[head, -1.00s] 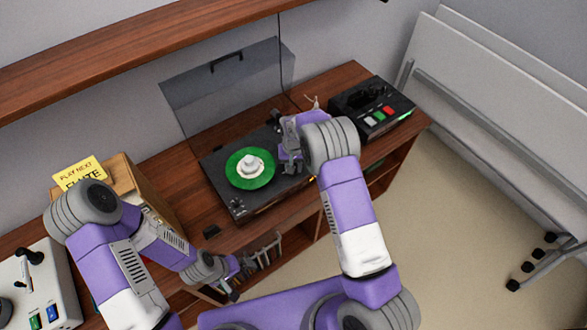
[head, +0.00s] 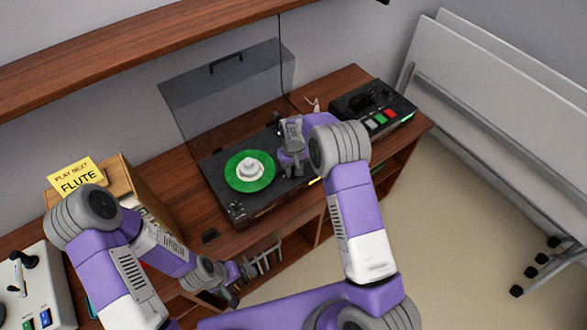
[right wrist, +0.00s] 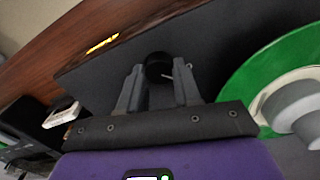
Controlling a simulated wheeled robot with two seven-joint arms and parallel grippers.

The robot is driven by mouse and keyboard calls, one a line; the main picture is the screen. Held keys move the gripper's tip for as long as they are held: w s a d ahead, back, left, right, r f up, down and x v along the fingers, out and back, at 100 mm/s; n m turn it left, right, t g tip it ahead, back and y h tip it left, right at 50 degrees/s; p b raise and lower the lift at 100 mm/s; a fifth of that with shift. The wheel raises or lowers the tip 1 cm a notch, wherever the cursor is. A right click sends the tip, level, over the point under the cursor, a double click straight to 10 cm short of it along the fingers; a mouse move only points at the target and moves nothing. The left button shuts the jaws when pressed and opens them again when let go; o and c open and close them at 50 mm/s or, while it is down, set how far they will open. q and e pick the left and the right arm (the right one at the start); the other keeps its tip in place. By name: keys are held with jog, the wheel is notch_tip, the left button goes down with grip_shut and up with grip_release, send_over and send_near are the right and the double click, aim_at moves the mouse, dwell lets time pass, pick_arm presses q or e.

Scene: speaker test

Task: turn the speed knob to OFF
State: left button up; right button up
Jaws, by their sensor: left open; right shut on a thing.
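A dark turntable (head: 264,203) with a green record (head: 240,183) stands on the wooden cabinet. In the right wrist view, a short black knob (right wrist: 158,68) with a pale pointer line sits on the deck, between the fingers of my right gripper (right wrist: 160,88). The gripper is shut on this knob. No label beside it is legible. In the head view my right gripper (head: 290,167) is at the right part of the deck and hides the knob. My left gripper (head: 240,284) is open and empty, low in front of the cabinet.
A raised clear lid (head: 225,85) stands behind the deck. A black box with coloured buttons (head: 372,110) is to the right. A wooden crate with a yellow FLUTE sign (head: 78,177) and a grey joystick panel (head: 32,285) are at the left. Small controls (head: 237,210) sit at the deck's front left corner.

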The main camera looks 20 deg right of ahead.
jog(key=o, duration=1.1)
jog(key=shift+c, duration=0.2)
jog(key=shift+r, duration=0.1)
notch_tip(320, 180, up, 8)
jog(key=shift+f, duration=0.25)
